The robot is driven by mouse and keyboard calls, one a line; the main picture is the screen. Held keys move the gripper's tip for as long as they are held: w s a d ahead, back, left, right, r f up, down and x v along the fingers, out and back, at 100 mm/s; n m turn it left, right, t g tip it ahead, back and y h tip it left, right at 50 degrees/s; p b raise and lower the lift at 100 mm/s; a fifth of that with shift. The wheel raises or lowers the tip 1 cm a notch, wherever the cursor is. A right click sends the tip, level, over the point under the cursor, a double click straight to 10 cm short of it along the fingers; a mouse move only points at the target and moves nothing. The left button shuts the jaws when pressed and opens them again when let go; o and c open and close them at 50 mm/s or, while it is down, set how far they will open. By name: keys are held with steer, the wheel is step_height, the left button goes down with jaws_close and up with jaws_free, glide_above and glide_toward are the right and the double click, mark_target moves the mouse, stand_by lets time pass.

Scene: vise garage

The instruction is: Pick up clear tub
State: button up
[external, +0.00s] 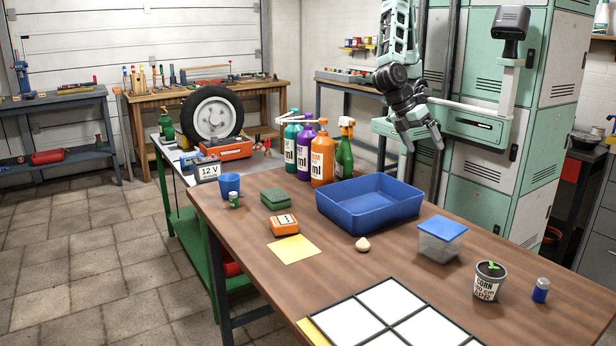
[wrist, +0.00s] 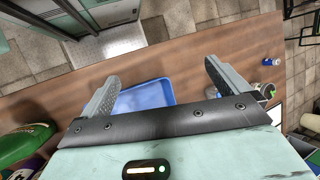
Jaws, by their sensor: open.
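The clear tub (external: 437,248) is a small see-through box with a blue lid. It stands on the brown table, to the right of the blue tray, in the external view. My gripper (external: 422,143) is open and empty, well above the table and beyond the tray's far right side. In the wrist view my gripper (wrist: 160,74) has its two fingers spread wide with nothing between them. A blue surface shows below them there, probably the tray, partly hidden by the gripper body.
The blue tray (external: 369,215) lies left of the tub. A labelled pot with a seedling (external: 489,282) and a blue can (external: 541,290) stand to its right. A white-panelled grid (external: 384,302) lies in front. Several spray bottles (external: 321,158) stand behind the tray.

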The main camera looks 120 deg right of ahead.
steer(key=w+a+f+m+y, duration=0.2)
steer(key=w+a+m+y, duration=0.25)
steer(key=m, duration=0.25)
steer(key=m+t+y, duration=0.3)
steer(key=m+y, duration=0.2)
steer(key=m, duration=0.4)
glide_toward(444, 228)
steer(key=shift+p+x, duration=1.35)
steer(key=shift+x, duration=3.45)
steer(key=shift+s+f, duration=0.1)
steer(key=shift+f, duration=0.05)
steer(key=c, duration=1.2)
steer(key=shift+c, duration=0.2)
